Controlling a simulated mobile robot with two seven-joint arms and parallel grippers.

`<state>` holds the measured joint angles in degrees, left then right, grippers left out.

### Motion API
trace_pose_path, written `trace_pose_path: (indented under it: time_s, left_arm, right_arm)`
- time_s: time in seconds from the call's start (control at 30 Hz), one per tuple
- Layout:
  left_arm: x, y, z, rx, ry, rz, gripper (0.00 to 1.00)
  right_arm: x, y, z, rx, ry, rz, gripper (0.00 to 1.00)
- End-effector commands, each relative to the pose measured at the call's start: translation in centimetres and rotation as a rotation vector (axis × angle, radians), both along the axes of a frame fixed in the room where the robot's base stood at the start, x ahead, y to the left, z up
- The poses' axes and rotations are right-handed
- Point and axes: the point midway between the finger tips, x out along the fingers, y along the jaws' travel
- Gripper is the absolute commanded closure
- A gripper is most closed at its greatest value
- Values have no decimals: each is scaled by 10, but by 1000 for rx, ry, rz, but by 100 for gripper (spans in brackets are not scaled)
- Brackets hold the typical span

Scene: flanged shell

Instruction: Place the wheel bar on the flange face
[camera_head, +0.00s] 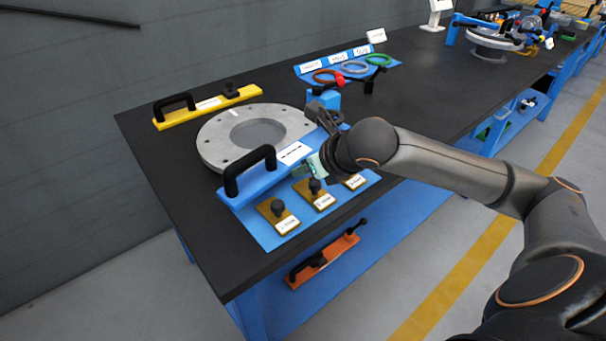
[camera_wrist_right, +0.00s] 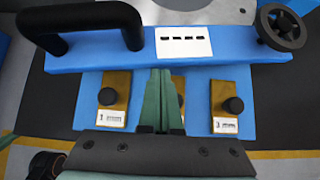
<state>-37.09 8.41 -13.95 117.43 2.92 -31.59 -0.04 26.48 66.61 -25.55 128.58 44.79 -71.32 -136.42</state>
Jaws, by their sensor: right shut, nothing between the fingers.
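The wheel bar is a long blue bar (camera_head: 262,183) with a black arch handle at one end and a white label. In the right wrist view the bar (camera_wrist_right: 110,58) also shows a black handwheel at its right end. The bar lies along the near side of the grey flange (camera_head: 212,140), a ring with bolt holes; its edge shows behind the bar in the wrist view (camera_wrist_right: 205,10). I cannot tell whether the bar touches or overlaps it. My right gripper (camera_head: 311,168) is shut and empty. Its green fingers (camera_wrist_right: 160,75) are over the middle brass plate, short of the bar.
Brass plates with black knobs (camera_head: 278,211) lie on a blue mat at the near edge. A yellow bar (camera_head: 205,106) with a handle lies behind the flange. Coloured rings (camera_head: 354,67) lie further right. An orange bar (camera_head: 323,261) rests on the lower shelf.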

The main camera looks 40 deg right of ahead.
Motion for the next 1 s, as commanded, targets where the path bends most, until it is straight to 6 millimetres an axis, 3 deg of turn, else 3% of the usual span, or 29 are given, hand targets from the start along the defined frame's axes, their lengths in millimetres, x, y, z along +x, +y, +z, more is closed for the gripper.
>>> trace_pose_path:
  time_s: [0.47, 0.73, 1.0]
  left_arm:
    - [-1, 1, 1, 2, 1, 1, 100]
    - [-2, -1, 27, -2, 7, 0, 100]
    - [0, -4, 28, -4, 10, -5, 100]
  right_arm:
    - [1, 0, 2, 1, 0, 1, 100]
    - [25, 1, 7, 6, 1, -3, 100]
    - [36, 3, 0, -1, 0, 1, 100]
